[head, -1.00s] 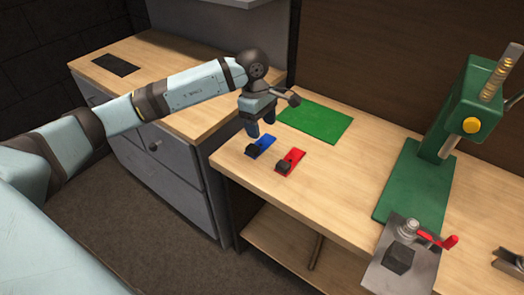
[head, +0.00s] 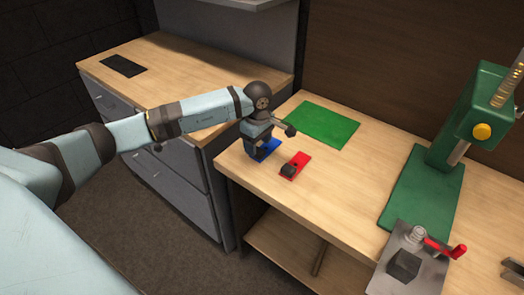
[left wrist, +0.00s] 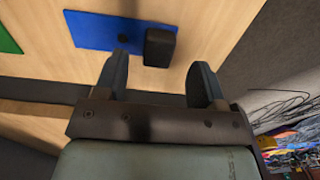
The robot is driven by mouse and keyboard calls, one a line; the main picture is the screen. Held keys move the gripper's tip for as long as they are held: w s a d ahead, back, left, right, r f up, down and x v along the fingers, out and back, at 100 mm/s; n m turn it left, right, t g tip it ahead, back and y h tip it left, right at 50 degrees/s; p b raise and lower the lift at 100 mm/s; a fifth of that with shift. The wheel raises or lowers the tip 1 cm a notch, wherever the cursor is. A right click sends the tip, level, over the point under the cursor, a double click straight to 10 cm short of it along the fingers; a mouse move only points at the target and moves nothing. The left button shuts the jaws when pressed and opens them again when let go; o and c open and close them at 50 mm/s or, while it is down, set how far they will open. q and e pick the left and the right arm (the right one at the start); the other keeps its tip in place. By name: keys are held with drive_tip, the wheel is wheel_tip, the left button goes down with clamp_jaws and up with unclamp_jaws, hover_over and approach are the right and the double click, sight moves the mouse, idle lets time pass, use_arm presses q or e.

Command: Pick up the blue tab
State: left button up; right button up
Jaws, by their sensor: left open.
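The blue tab (head: 272,147) lies flat on the wooden workbench, partly hidden behind my left gripper in the head view. In the left wrist view the blue tab (left wrist: 95,30) shows as a flat blue plate with a dark block (left wrist: 160,47) at its right end. My left gripper (head: 258,152) points down right over the tab. Its two fingers are apart and empty in the left wrist view (left wrist: 160,80), with the dark block just ahead, between their lines. My right gripper is out of view.
A red tab (head: 300,161) with a dark block lies just right of the blue one. A green mat (head: 322,125) is behind them. A green press (head: 428,190) stands to the right, with a metal plate (head: 428,272) and red handle before it.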

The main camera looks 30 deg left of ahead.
sight(258, 150)
use_arm(q)
wheel_tip(258, 150, down, 3)
drive_tip(key=shift+w+a+f, duration=0.1)
drive_tip(key=c, duration=1)
wheel_tip(258, 150, up, 20)
drive_tip(key=shift+r, duration=0.1)
